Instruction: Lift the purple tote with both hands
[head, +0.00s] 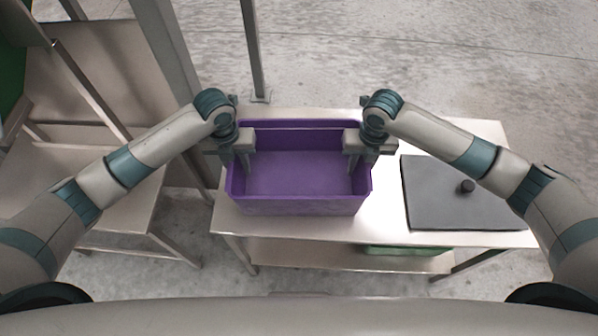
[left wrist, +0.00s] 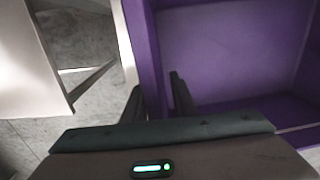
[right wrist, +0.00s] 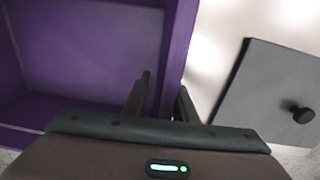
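The purple tote (head: 300,205) is an open, empty box that appears to sit level on the steel table. My left gripper (head: 237,160) is at its left side wall, one finger inside and one outside. The left wrist view shows the fingers (left wrist: 155,92) straddling that wall (left wrist: 143,45), with a gap by the inner finger. My right gripper (head: 360,158) straddles the right side wall the same way. In the right wrist view, its fingers (right wrist: 164,92) are on both sides of the wall (right wrist: 179,45), apart from each other. The outer fingers are largely hidden in the head view.
The steel table (head: 390,222) has a dark grey plate with a black knob (head: 430,200) right of the tote. A green item (head: 405,250) lies on the lower shelf. A metal post (head: 253,50) stands behind; another bench (head: 115,210) stands at left.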

